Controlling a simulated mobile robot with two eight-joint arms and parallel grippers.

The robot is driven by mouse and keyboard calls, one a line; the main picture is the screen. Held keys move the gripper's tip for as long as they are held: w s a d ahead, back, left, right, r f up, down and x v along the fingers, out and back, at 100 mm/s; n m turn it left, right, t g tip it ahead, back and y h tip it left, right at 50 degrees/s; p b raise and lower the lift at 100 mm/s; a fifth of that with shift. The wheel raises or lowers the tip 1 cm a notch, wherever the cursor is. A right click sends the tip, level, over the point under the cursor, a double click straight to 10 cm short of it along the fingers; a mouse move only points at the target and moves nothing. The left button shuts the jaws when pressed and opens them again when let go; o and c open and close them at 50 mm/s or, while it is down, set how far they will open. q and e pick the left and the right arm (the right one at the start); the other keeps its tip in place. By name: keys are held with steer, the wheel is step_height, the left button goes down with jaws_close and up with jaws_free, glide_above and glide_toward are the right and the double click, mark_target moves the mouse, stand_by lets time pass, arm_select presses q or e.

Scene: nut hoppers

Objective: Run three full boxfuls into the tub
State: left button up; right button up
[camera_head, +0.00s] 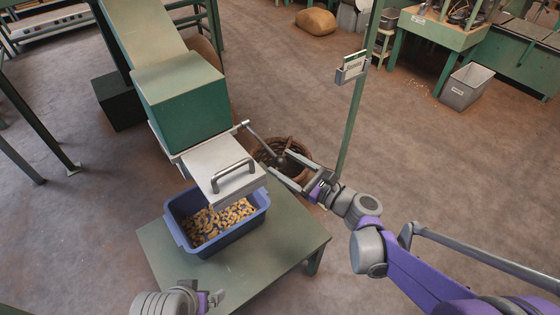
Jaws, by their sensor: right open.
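The blue tub (263,202) stands on a green table (290,243) and holds a layer of brown and tan nuts (222,219). Above its back part sits a silver metal box (207,164) with a bar handle on top, below the green hopper (190,115). A thin lever (257,139) sticks out to the right of the silver box. My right gripper (284,165) is open at the lever's lower end; I cannot tell whether it touches it. My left gripper (214,299) is low at the bottom edge, its fingers mostly unclear.
A chute (140,30) rises behind the hopper. A wicker basket (270,147) stands on the floor behind my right gripper. A green post (356,110) carries a card holder (352,67). A grey bin (466,88) stands far right. The floor between is clear.

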steer(key=shift+x, duration=1.05)
jaws_close()
stand_by(0.7)
